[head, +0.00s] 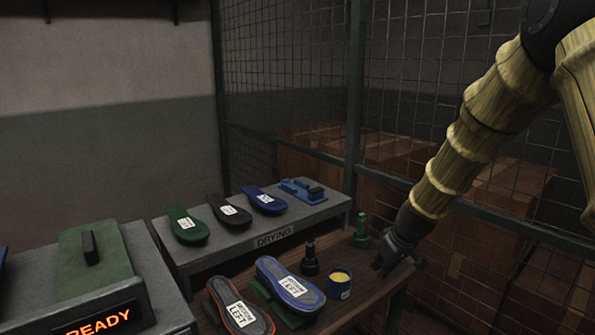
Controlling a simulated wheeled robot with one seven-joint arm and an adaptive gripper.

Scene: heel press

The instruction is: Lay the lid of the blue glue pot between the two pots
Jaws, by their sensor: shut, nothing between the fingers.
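The blue glue pot (340,284) stands open on the wooden table, with a pale yellow fill showing at its top and a white label on its side. I cannot make out its lid; part of the table is hidden by my gripper. I see no second pot clearly. My gripper (381,267) is shut and empty, pointing down low over the table, right of and slightly behind the blue pot. I cannot tell whether its fingertips touch the table.
A black knobbed tool (309,259) and a green one (361,232) stand behind the pot. Blue (290,287) and orange-edged (240,308) soles lie left. The grey drying shelf (275,237) holds several soles. A green-topped machine (93,262) is at left; a mesh fence (440,120) stands behind.

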